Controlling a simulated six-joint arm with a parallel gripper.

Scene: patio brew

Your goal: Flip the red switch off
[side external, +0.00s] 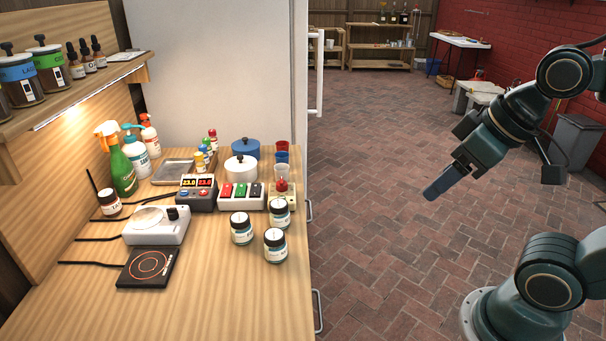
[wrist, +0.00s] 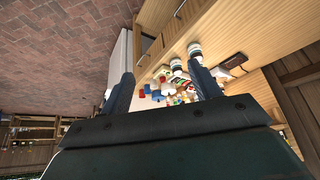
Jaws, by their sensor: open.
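A white switch box (side external: 241,203) stands on the wooden counter in the side external view. It has a red switch (side external: 227,191) at its left end, with green and dark switches beside it. I cannot tell which way the red switch is tipped. My gripper (side external: 438,190) hangs in the air right of the counter, well apart from the box. In the wrist view my gripper (wrist: 162,82) is open, its two fingers spread with nothing between them. The counter objects appear small and far beyond the fingers there, and I cannot make out the red switch.
Dark-lidded jars (side external: 275,246) stand in front of the box. A display unit (side external: 197,193) is on its left, a beige unit with a red knob (side external: 282,185) on its right, and a white pot (side external: 241,169) behind. The space between my gripper and the counter is clear.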

